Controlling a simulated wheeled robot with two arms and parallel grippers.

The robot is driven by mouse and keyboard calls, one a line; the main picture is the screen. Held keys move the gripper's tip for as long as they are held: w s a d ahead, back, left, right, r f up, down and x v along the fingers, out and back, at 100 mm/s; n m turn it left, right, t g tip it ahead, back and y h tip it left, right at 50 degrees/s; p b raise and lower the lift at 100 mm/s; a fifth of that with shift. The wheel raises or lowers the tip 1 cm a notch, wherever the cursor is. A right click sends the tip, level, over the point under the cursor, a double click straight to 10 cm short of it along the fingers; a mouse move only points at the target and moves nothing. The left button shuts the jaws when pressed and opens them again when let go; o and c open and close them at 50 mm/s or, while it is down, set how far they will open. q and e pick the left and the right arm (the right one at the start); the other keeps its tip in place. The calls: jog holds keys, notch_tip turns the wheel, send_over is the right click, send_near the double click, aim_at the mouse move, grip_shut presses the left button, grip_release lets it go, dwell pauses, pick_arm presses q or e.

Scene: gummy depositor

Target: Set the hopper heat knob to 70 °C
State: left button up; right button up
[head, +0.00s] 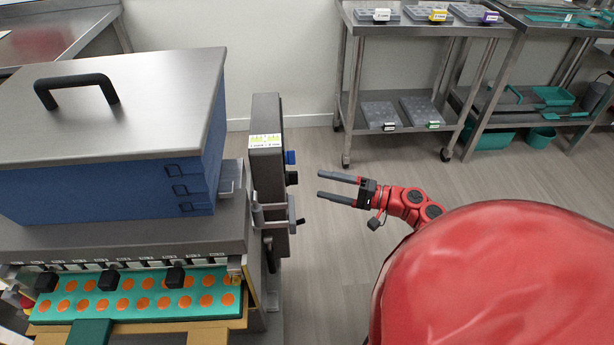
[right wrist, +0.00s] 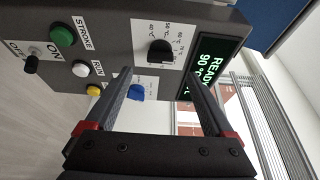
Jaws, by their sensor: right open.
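The hopper heat knob is the black knob (right wrist: 160,51) on a white dial plate with °C marks in the right wrist view. The pointer's exact setting is too small to read. In the head view the black knob (head: 291,178) sticks out of the right side of the grey control box (head: 266,190). My right gripper (head: 321,186) is open and empty, to the right of the knob and apart from it. In the right wrist view its fingers (right wrist: 159,75) point toward the panel, with the knob beyond the gap between their tips. My left gripper is not in view.
The display (right wrist: 208,65) reads READY 90 °C. A blue knob (right wrist: 136,92) sits beside the black one. Green (right wrist: 63,36), white (right wrist: 81,68) and yellow (right wrist: 94,90) buttons and an ON/OFF switch (right wrist: 32,63) share the panel.

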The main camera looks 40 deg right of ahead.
jog(key=v, duration=0.9)
jog(key=shift+s+d, duration=0.2)
jog(key=shift+s, duration=0.05)
jog(key=shift+s, duration=0.1)
